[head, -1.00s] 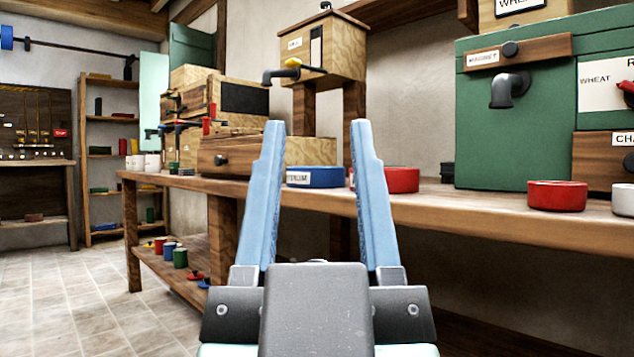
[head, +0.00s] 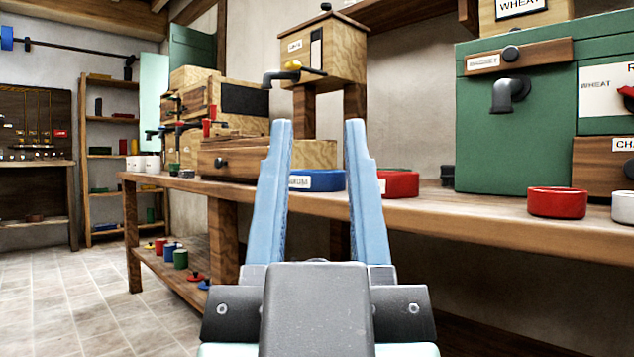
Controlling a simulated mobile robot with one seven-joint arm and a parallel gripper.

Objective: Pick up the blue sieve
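The blue sieve (head: 322,181) is a low round ring with a white label, partly readable as "...DIUM". It sits on the wooden bench (head: 460,213), near its front edge. My gripper (head: 317,125) is open, with two pale blue fingers pointing forward and up. The gap between the fingers looks empty. I cannot tell how far the fingertips are from the sieve.
A red sieve (head: 398,184) stands just right of the blue one. Another red ring (head: 557,202) and a white one (head: 625,207) are farther right. A green machine (head: 520,140) stands behind them. A wooden drawer box (head: 235,158) is to the left. Floor is clear at left.

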